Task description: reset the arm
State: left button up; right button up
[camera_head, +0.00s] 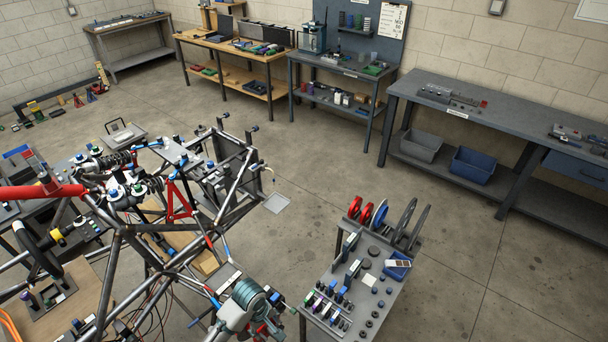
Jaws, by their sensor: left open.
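A tube chassis (120,235) of grey metal tubes fills the left of the view, with red links, dark coil springs and a black steering wheel (38,250). A light grey part with a teal ribbed ring shows low in the middle, beside the chassis. My left gripper (270,320) seems to be at the end of this part near the bottom edge, open and apparently empty. Its fingers are small and partly hidden, so contact cannot be told. My right gripper is not in view.
A small parts table (345,325) with red discs, a blue tray (397,267) and several small parts stands just right of the chassis. Workbenches (460,112) line the back wall, with bins (472,165) below. The concrete floor (335,165) between is clear.

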pick_arm(q)
jog(key=s+a+f+m+t+y, duration=0.1)
jog(key=s+a+f+m+t, duration=0.1)
jog(key=s+a+m, duration=0.5)
jog(key=s+a+f+m+t, duration=0.1)
jog(key=s+a+m, duration=0.2)
jog(key=s, duration=0.7)
notch_tip(320, 180, down, 30)
jog(key=s+g+b, duration=0.1)
jog(key=s+b, duration=0.1)
jog(key=b, duration=0.3)
jog(key=s+a+f+b, duration=0.1)
jog(key=s+f+b, duration=0.1)
jog(key=s+f, duration=0.7)
jog(key=s+a+f+g+b, duration=0.1)
jog(key=s+a+f+b, duration=0.1)
jog(key=s+f, duration=0.6)
notch_tip(320, 180, down, 4)
jog(key=shift+s+r+m, duration=0.1)
jog(key=shift+s+m, duration=0.25)
jog(key=shift+m, duration=0.05)
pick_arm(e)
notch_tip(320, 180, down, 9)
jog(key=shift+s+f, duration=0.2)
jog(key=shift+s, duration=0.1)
